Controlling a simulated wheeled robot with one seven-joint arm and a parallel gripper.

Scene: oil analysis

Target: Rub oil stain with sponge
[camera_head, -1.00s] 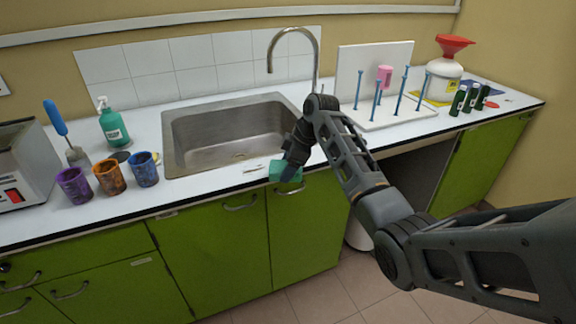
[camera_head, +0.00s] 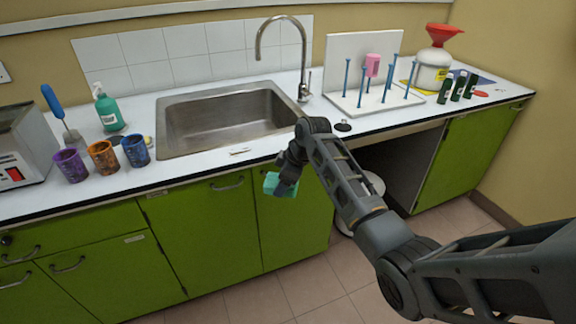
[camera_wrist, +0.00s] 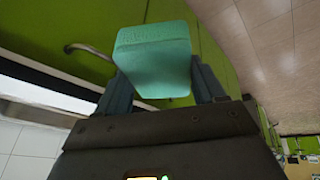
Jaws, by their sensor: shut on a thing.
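A teal-green sponge (camera_head: 271,182) is held in my gripper (camera_head: 288,178), in front of the green cabinet doors and just below the counter's front edge. In the wrist view the sponge (camera_wrist: 153,55) sits between the two dark fingers of my gripper (camera_wrist: 162,85), which is shut on it. A dark round patch (camera_head: 343,127) lies on the counter right of the sink, and another dark patch (camera_head: 116,140) lies near the soap bottle. A red patch (camera_head: 481,94) lies by the green-black bottles. I cannot tell which of these is the oil stain.
The sink (camera_head: 225,120) with its tall tap (camera_head: 304,60) is behind my gripper. Purple, orange and blue stained cups (camera_head: 103,157) and a soap bottle (camera_head: 109,113) stand left. A peg rack (camera_head: 375,98) with a pink sponge (camera_head: 372,65) stands right. A white bin (camera_head: 372,186) is under the counter.

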